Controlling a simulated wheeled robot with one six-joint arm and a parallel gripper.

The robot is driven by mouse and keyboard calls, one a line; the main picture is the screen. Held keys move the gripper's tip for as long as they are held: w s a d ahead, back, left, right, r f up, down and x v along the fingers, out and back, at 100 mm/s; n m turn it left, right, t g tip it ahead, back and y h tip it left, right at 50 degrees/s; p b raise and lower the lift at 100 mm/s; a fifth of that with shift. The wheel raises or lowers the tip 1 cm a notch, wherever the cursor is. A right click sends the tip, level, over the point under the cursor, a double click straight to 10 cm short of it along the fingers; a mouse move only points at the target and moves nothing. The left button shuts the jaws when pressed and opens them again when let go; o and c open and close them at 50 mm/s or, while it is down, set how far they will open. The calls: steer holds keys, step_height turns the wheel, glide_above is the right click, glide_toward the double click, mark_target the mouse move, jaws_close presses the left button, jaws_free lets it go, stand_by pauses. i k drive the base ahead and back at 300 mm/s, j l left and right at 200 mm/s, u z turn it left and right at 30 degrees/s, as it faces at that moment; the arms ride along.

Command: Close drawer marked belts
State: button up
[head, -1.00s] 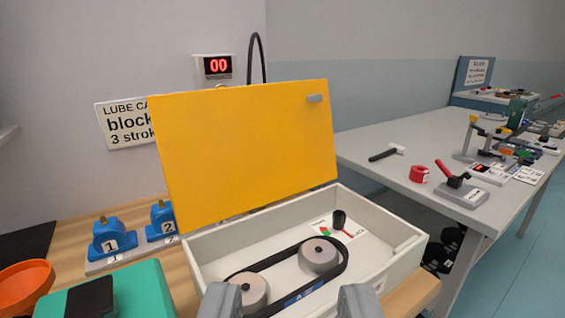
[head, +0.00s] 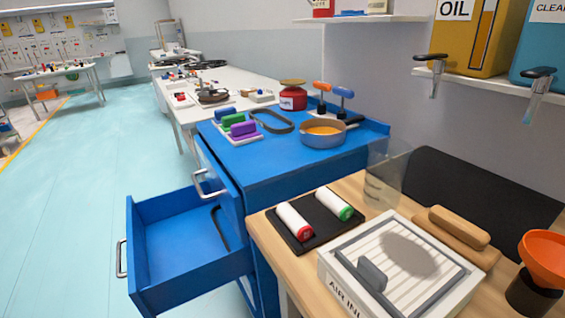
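A blue cabinet (head: 262,172) stands left of the wooden bench. Its lower drawer (head: 180,262) is pulled well out to the left, with a grey bar handle (head: 122,258) on its front. A dark curved strip, perhaps a belt, lies inside near the cabinet side (head: 218,228). Above it is an upper drawer front (head: 222,172) with its own handle (head: 205,185); I cannot tell whether it is fully shut. No "belts" marking is readable on either front from this angle. My gripper is not in view.
The cabinet top holds a pan (head: 323,138), a black belt loop (head: 272,122) and coloured blocks (head: 238,122). The wooden bench (head: 275,245) carries a white vented box (head: 345,290) and two rollers on a black tray. Open pale floor (head: 60,200) lies left of the drawer.

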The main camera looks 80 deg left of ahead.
mark_target(177, 254)
steer(key=k+u, duration=0.2)
steer(key=u, duration=2.95)
steer(key=k, duration=0.6)
